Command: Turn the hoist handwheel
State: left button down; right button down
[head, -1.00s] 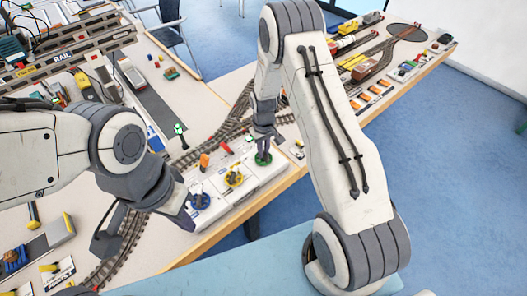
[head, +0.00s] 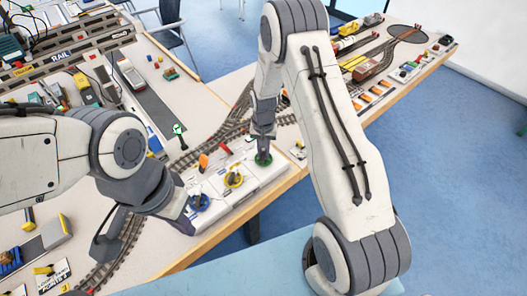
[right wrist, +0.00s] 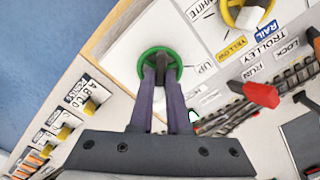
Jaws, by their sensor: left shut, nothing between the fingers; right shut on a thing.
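A green handwheel (head: 264,160) sits at the right end of a white control panel (head: 259,182). In the right wrist view the green wheel (right wrist: 157,51) is beside an "UP" label (right wrist: 206,69). My right gripper (head: 263,149) points down at it, and in the right wrist view its fingers (right wrist: 161,66) are shut on the wheel's middle, hiding part of the hub and near rim. A yellow handwheel (head: 234,180) and a blue one (head: 198,203) stand to the left. My left gripper (head: 184,223) is shut and empty close to the blue wheel; exact contact is unclear.
A red lever (right wrist: 262,93) and an orange lever (head: 203,161) stand behind the wheels. Curved model track (head: 185,158) runs behind the panel. The table's front edge lies just before it, with open blue floor (head: 420,180) to the right.

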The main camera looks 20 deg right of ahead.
aim_at(263, 154)
dwell(0.4)
jog(key=c, duration=0.9)
grip_release()
jog(key=shift+r, duration=0.1)
notch_tip(263, 154, up, 10)
jog(key=shift+r+b, duration=0.15)
jog(key=shift+b, duration=0.7)
